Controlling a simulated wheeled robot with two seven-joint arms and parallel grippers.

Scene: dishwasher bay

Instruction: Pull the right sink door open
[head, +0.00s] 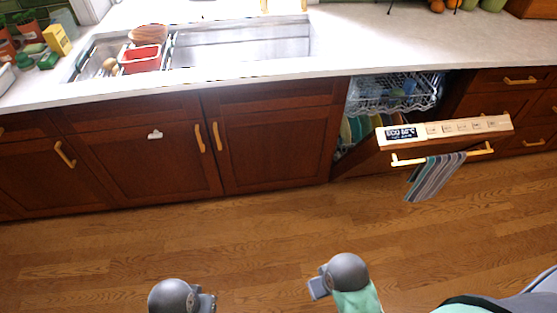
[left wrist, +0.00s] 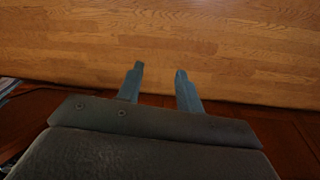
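The right sink door (head: 268,148) is a dark red-brown wooden panel below the sink, flush with the cabinet front and closed. Its vertical brass handle (head: 217,137) is near its left edge, beside the left sink door's handle (head: 199,138). My left gripper (left wrist: 159,69) is open in the left wrist view, with two blue-grey fingers apart and only floor seen between them. In the head view my arms show at the bottom, well short of the door. A blue-grey part of my right arm shows there, but its finger state cannot be made out.
The dishwasher door (head: 445,131) leans partly open right of the sink door, with a striped towel (head: 434,177) on its handle and an upper rack (head: 395,92) behind. The sink (head: 240,45) is set in a white counter. The wooden floor (head: 255,235) before the sink doors is clear.

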